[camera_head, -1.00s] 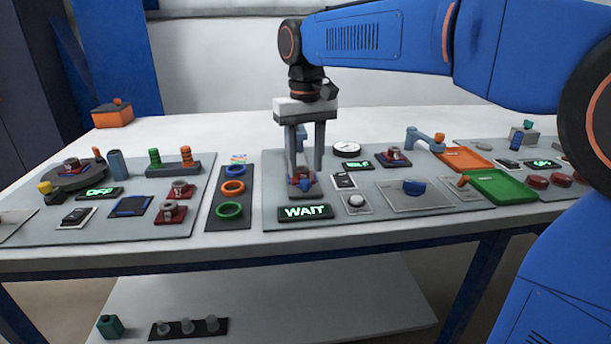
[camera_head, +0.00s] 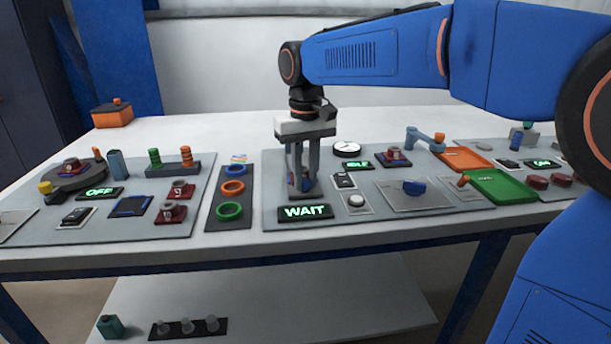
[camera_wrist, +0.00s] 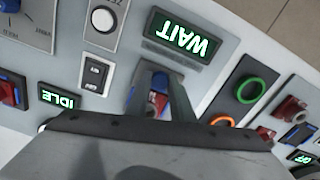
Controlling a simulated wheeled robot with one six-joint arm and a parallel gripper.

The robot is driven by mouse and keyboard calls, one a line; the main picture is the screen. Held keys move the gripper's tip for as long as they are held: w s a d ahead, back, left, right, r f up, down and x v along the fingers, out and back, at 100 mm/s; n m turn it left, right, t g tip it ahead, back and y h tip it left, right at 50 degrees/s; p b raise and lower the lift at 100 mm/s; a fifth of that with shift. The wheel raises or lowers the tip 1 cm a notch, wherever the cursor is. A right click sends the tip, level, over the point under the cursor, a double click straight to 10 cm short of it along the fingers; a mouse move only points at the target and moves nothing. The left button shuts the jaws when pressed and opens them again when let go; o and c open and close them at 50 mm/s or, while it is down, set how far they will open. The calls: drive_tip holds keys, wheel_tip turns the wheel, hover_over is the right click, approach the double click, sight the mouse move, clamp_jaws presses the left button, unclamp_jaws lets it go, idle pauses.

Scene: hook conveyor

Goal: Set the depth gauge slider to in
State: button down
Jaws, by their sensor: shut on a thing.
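The slider, which I take to be the depth gauge's, is a small blue and red piece (camera_wrist: 158,92) on a grey base behind the WAIT display. My gripper (camera_head: 302,188) points straight down over this fixture, and its fingers are close together on the piece. In the wrist view my gripper (camera_wrist: 160,95) has a finger on each side of the blue and red piece. The fingers and the gripper body hide much of the fixture. I cannot read any in or out mark on it.
The lit WAIT display (camera_head: 305,212) lies just in front of the fixture. A rocker switch (camera_head: 344,181) and a white button (camera_head: 356,201) are close on the right. A strip with coloured rings (camera_head: 233,187) is on the left. A round dial (camera_head: 347,149) stands behind.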

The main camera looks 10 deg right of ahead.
drive_tip(key=w, duration=1.4)
drive_tip(key=shift+r, duration=0.1)
drive_tip(key=c, duration=1.5)
unclamp_jaws()
drive_tip(key=shift+c, duration=0.2)
wheel_tip(320, 180, up, 17)
drive_tip(key=shift+r, duration=0.15)
drive_tip(key=shift+s+d, duration=0.1)
